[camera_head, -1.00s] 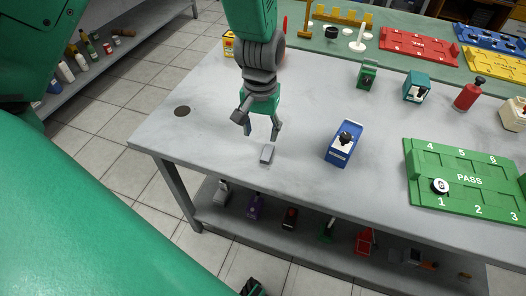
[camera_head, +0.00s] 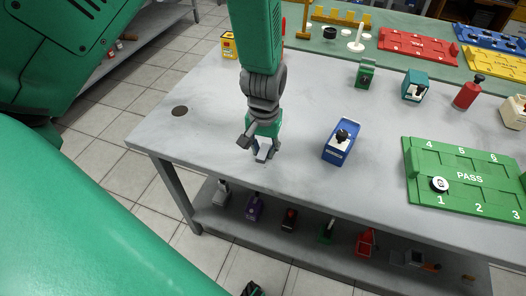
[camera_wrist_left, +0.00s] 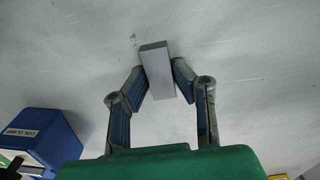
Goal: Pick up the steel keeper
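The steel keeper (camera_head: 263,149) is a small plain grey block. In the wrist view the keeper (camera_wrist_left: 158,72) sits between the two fingertips of my left gripper (camera_wrist_left: 159,66), whose pads meet its sides near the far end. In the head view my left gripper (camera_head: 263,151) points down over the table with the keeper between its fingers. I cannot tell whether the keeper is clear of the tabletop.
A blue coil clamp box (camera_head: 341,143) stands right of my left gripper, and shows in the wrist view (camera_wrist_left: 38,140). A green PASS board (camera_head: 465,175) lies further right. The grey table (camera_head: 215,110) has a dark round hole (camera_head: 180,111) at left.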

